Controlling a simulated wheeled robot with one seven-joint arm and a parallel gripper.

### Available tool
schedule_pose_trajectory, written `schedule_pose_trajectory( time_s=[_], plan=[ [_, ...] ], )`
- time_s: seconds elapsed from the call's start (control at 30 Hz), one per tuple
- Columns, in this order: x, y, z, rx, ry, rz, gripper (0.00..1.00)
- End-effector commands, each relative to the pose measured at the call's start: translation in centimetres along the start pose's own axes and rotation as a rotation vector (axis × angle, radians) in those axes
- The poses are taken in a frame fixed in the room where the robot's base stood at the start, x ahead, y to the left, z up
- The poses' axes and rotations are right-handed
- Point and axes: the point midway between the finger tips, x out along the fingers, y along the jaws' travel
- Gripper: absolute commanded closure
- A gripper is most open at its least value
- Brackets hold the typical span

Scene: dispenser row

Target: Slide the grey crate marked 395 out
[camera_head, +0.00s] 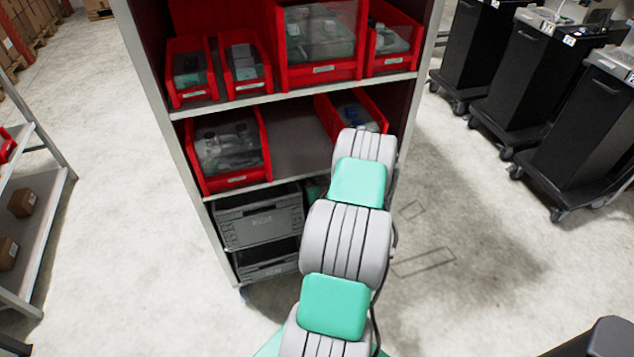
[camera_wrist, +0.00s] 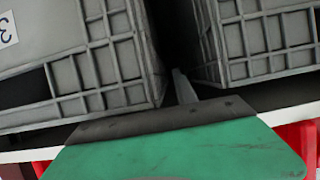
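In the wrist view a grey ribbed crate (camera_wrist: 85,70) fills the left side; its white label (camera_wrist: 7,30) is cut by the frame edge and only part of a digit shows. A second grey crate (camera_wrist: 262,35) is at the right, with a dark gap between them. The green and dark end of my gripper (camera_wrist: 183,88) is in front of the gap, with a thin grey part reaching into it; its opening cannot be made out. In the head view a grey crate (camera_head: 260,220) sits on the lower shelf, marking unreadable. My arm hides the gripper there.
Another grey crate (camera_head: 268,266) is on the shelf below. The rack's left post (camera_head: 165,125) is close to the crates. Black carts (camera_head: 575,110) stand at the right.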

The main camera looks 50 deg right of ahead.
Motion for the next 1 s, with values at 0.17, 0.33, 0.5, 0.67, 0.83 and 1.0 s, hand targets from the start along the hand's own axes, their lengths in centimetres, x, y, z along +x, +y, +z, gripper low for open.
schedule_pose_trajectory(
  time_s=[0.17,0.33,0.5,0.67,0.83,1.0],
  plan=[
    [-0.03,0.01,0.0,0.0,0.0,0.0,0.66],
    [-0.04,0.01,0.01,0.0,0.0,0.0,0.8],
    [-0.05,0.01,0.01,0.0,0.0,0.0,0.94],
    [-0.05,0.0,0.01,0.0,0.0,0.0,1.0],
    [-0.05,0.01,0.01,-0.001,0.0,0.0,1.0],
    [-0.05,0.0,0.01,-0.001,0.0,0.0,1.0]
  ],
)
